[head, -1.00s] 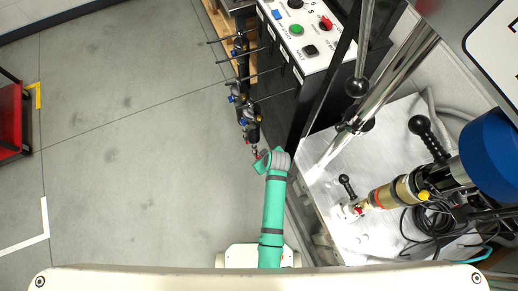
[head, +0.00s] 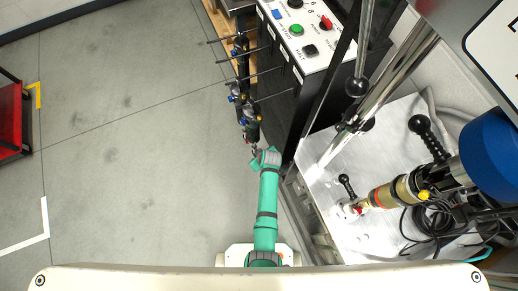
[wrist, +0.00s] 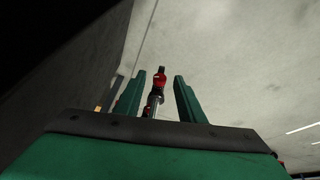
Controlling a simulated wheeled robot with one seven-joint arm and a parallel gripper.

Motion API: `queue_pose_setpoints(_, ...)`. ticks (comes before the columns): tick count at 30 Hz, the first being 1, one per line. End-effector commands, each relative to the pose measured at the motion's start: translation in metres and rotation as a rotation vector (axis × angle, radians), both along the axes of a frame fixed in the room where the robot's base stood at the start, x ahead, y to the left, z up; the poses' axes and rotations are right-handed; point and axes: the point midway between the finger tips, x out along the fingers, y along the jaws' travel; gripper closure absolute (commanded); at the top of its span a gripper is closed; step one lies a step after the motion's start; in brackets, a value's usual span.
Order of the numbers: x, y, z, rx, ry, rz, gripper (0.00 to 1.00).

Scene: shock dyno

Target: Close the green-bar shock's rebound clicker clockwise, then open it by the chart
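Several dark shocks (head: 238,96) with blue and gold fittings hang in a row on a rack by the black cabinet in the head view. I cannot tell which one has the green bar. My gripper (head: 254,151) is at the near end of this row. In the wrist view my gripper (wrist: 159,77) has its two green fingers spread apart. A grey shaft with a red end piece (wrist: 160,79) shows in the gap between them, with space on both sides. I cannot tell how far beyond the fingertips it lies. No clicker marks are readable.
The control panel (head: 297,32) with coloured buttons tops the black cabinet. A gold-bodied shock (head: 396,192) is mounted on the metal-topped dyno (head: 325,178) at right. Thin dark rods (head: 228,59) stick out of the rack.

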Motion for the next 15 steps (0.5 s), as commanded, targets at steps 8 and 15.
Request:
queue_pose_setpoints(8, 0.0003, 0.0005, 0.0003, 0.000, -0.001, 0.001, 0.86)
queue_pose_setpoints(15, -0.0002, 0.0012, 0.0000, -0.007, -0.004, 0.002, 1.00)
